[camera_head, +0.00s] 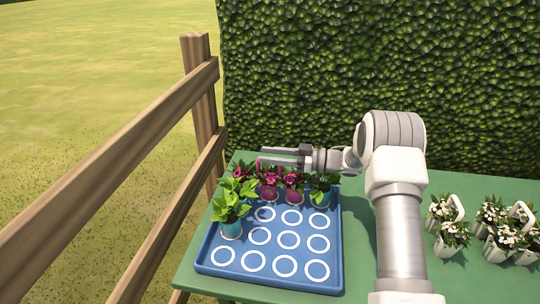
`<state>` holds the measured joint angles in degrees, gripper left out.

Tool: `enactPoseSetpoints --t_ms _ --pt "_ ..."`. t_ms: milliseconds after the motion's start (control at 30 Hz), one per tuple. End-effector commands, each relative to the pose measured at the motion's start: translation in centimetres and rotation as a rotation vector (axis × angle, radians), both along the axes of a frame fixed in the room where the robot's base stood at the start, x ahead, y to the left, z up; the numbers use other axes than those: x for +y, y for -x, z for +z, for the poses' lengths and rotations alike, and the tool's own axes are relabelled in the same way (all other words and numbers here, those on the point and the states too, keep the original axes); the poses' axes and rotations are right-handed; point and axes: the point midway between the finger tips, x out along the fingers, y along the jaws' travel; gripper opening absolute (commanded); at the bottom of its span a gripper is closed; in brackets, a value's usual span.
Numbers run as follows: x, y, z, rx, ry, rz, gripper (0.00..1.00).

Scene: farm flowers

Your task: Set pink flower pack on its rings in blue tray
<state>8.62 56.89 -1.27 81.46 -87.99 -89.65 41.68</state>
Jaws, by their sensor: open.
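The blue tray (209,259) lies on the green table, with white rings marked on its floor. The pink flower pack (269,188) has magenta blooms and pinkish pots and is in the tray's far row. Whether its pots sit exactly on rings is hidden. My gripper (272,157) points left, just above and behind the pink flowers at the tray's far side. Its fingers are open. I cannot tell whether they still surround part of the pack.
Teal pots with green leaves stand at the tray's left (231,229) and far right corner (321,196). The near rings are bare. White flower packs (454,234) with handles stand on the green table (358,262) at right. A wooden fence (150,130) and hedge (380,60) border the table.

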Motion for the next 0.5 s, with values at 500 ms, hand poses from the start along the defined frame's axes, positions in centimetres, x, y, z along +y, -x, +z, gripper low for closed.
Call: enactPoseSetpoints --t_ms 500 --pt "-7.1 1.3 1.2 0.001 0.001 -0.004 0.46"
